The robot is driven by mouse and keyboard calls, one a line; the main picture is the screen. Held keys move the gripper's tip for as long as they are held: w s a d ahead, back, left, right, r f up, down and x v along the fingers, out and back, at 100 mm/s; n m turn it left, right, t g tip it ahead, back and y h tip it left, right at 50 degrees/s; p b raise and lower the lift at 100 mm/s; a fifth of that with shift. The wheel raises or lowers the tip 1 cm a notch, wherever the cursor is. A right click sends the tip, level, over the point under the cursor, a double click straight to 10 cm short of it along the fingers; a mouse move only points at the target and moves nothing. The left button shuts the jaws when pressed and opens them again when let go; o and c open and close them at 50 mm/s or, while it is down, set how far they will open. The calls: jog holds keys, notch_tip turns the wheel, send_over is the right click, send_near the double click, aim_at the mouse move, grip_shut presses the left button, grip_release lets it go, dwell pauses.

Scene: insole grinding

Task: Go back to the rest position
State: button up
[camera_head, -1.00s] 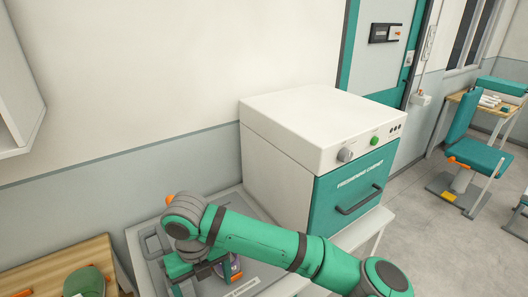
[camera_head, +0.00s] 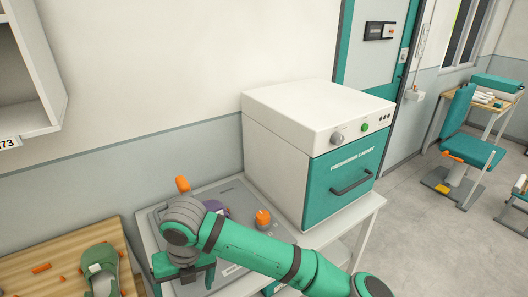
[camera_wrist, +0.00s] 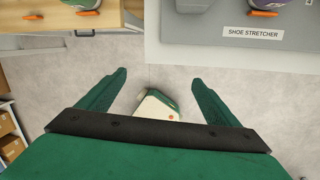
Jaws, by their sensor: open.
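My gripper (camera_wrist: 158,82) is open and empty in the wrist view, with its two green fingers apart over the floor. In the head view, my gripper (camera_head: 183,268) is at the lower left, at the front of the grey plate, partly hidden by my arm's wrist joint. The grey plate is labelled as a shoe stretcher (camera_wrist: 222,35) in the wrist view. A purple item (camera_head: 216,208) on it is partly hidden behind my arm. Two orange knobs (camera_head: 263,218) stand up from the plate.
A wooden table (camera_head: 50,264) at the lower left holds a green shoe (camera_head: 101,268) and small orange pieces. A white and teal cabinet (camera_head: 345,178) stands right of the plate. A shelf (camera_head: 38,70) hangs upper left.

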jog(key=a+r+m+t+y, duration=0.25)
jog(key=a+m+y, duration=0.35)
jog(key=a, duration=0.3)
jog(key=a+r+m+t+y, duration=0.1)
jog(key=a+r+m+y, duration=0.4)
jog(key=a, duration=0.4)
jog(key=w+d+f+m+t, duration=0.1)
jog(key=d+f+m+t, duration=0.3)
jog(key=m, duration=0.4)
jog(key=w+d+f+m+t, duration=0.1)
jog(key=w+d+m+t, duration=0.1)
jog(key=d+m+t, duration=0.45)
jog(key=s+d+f+m+t+h, duration=0.2)
jog(key=s+d+f+m+h, duration=0.55)
jog(key=d+f+m, duration=0.35)
jog(key=s+d+f+m+h, duration=0.1)
jog(key=s+d+m+h, duration=0.1)
jog(key=s+d, duration=0.6)
jog(key=s+d+f+m+h, duration=0.2)
jog(key=s+d, duration=0.6)
jog(key=s, duration=0.7)
jog(key=shift+f+m+g+h, duration=0.25)
jog(key=shift+m+g+h, duration=0.2)
jog(key=shift+h, duration=0.4)
